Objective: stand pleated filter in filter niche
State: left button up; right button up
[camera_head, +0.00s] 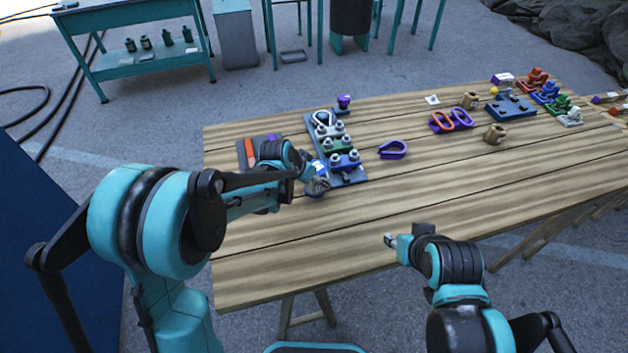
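My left gripper (318,183) is low over the left part of the wooden table, at the near end of a dark grey rack (352,174). A small blue and white piece (319,167) shows right at its fingers. I cannot tell whether it is held or only behind them. My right gripper (389,240) is near the table's front edge, apart from every object, its fingers too small to read. I cannot make out for certain which thing is the pleated filter or where the filter niche is.
The rack carries green, blue and white parts. A purple loop (393,150) lies right of it, and a purple knob (344,101) stands behind. A dark tray (246,163) sits left. Linked orange and purple rings (452,120) and tan cylinders (495,134) lie farther right. The front right tabletop is clear.

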pick_arm(q)
jog(key=shift+f, duration=0.2)
jog(key=o, duration=1.4)
jog(key=shift+r, duration=0.1)
